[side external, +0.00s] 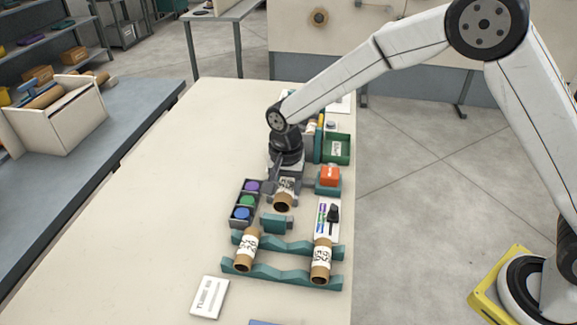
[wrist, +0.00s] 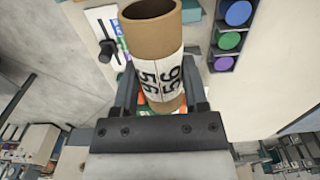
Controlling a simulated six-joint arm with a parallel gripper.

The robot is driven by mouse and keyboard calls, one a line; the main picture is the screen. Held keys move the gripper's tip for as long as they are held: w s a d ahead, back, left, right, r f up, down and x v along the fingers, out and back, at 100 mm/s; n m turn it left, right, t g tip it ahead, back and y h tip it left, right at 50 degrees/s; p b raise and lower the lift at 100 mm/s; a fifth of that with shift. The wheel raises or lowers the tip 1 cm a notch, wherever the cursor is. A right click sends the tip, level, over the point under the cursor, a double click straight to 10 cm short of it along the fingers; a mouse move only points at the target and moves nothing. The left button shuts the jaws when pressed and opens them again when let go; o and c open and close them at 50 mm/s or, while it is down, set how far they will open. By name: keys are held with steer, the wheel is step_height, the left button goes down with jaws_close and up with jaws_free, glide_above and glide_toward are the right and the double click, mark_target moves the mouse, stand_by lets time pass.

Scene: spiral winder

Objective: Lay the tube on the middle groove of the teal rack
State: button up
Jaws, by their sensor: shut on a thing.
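My gripper (side external: 283,185) is shut on a brown cardboard tube (side external: 283,202) with a white printed label. It holds the tube above the table, behind the rack. In the wrist view the tube (wrist: 150,38) sits between the two fingers (wrist: 160,95), its hollow end facing the camera's far side. The teal rack (side external: 278,273) has two parallel notched rails. One labelled tube (side external: 246,249) lies across its left groove and another tube (side external: 321,260) across its right groove. The middle groove between them is bare.
A dark panel with purple, green and blue round buttons (side external: 245,203) stands left of my gripper. A slider panel (side external: 329,217) and an orange block (side external: 328,176) are on the right. A small teal block (side external: 277,224) sits behind the rack. A white card (side external: 209,297) lies in front. The table's left is clear.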

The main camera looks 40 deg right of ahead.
steer(key=s+r, duration=0.2)
steer(key=s, duration=1.7)
steer(key=shift+s+r, duration=0.15)
steer(key=shift+s, duration=0.2)
steer(key=shift+w+a+f, duration=0.85)
steer(key=shift+w+f, duration=0.7)
steer(key=shift+w, duration=0.5)
steer(key=shift+w+a+f, duration=0.85)
steer(key=shift+w+f, duration=0.75)
steer(key=shift+w, duration=0.5)
steer(key=shift+w+a+f, duration=0.85)
steer(key=shift+w+f, duration=0.7)
steer(key=shift+w, duration=0.5)
